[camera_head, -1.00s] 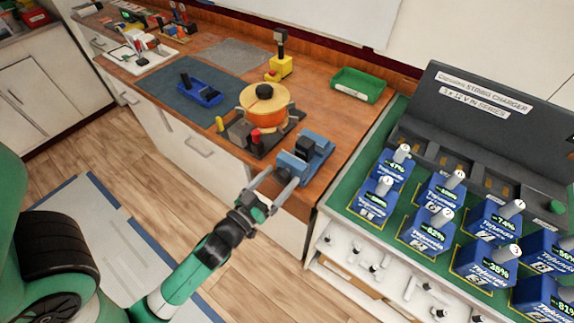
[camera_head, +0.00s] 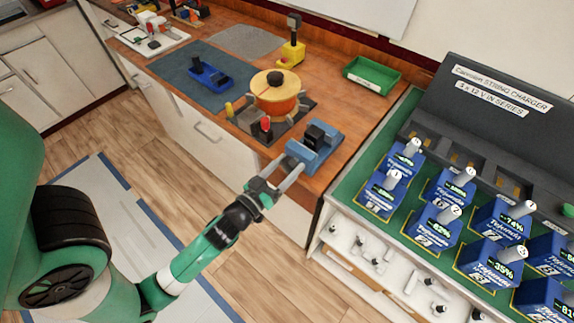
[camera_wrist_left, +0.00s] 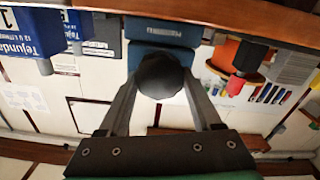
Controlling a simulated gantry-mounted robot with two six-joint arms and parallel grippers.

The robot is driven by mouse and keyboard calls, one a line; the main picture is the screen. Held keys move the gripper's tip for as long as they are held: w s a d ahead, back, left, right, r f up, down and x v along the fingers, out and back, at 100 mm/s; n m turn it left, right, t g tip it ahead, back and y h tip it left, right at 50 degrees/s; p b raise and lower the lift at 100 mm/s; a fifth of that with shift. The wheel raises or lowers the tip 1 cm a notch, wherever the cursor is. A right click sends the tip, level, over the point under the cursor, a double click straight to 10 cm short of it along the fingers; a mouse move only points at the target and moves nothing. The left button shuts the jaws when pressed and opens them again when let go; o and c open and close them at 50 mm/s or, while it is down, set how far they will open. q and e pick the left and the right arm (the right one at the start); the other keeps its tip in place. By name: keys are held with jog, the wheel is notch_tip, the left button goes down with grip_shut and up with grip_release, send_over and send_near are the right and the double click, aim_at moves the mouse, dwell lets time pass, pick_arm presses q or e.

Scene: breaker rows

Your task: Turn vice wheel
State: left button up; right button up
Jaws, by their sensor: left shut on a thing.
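The blue vice (camera_head: 322,152) sits at the front right edge of the wooden bench, with a black part on top. Its wheel is a dark round knob (camera_wrist_left: 160,75) on the side facing out from the bench, seen in the left wrist view under the blue vice body (camera_wrist_left: 158,38). My left gripper (camera_head: 292,172) reaches in from the lower left in the head view. Its two fingers are shut on the knob, one on each side, as the left wrist view (camera_wrist_left: 160,90) shows. In the head view the wheel is hidden by the fingers. My right gripper is not in view.
An orange pot (camera_head: 275,94) stands on a dark burner plate with a red knob (camera_head: 266,125), left of the vice. A green tray (camera_head: 371,75) lies behind. A charger rack with several blue batteries (camera_head: 437,229) stands close on the right. Open floor lies below the bench edge.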

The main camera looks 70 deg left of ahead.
pick_arm(q)
jog(key=m, duration=0.6)
jog(key=shift+w+d, duration=0.1)
jog(key=shift+d, duration=0.05)
jog(key=m+p, duration=0.1)
jog(key=m, duration=0.3)
jog(key=shift+d, duration=0.1)
jog(key=m, duration=0.3)
jog(key=shift+f+m, duration=0.1)
jog(key=shift+m, duration=0.3)
jog(key=m, duration=0.3)
jog(key=m+p, duration=0.1)
jog(key=m, duration=0.3)
jog(key=shift+w+d+f, duration=0.1)
jog(key=shift+f, duration=0.1)
jog(key=m+p, duration=0.1)
jog(key=m, duration=0.5)
jog(key=shift+f, duration=0.15)
jog(key=shift+m, duration=0.4)
jog(key=o, duration=1.4)
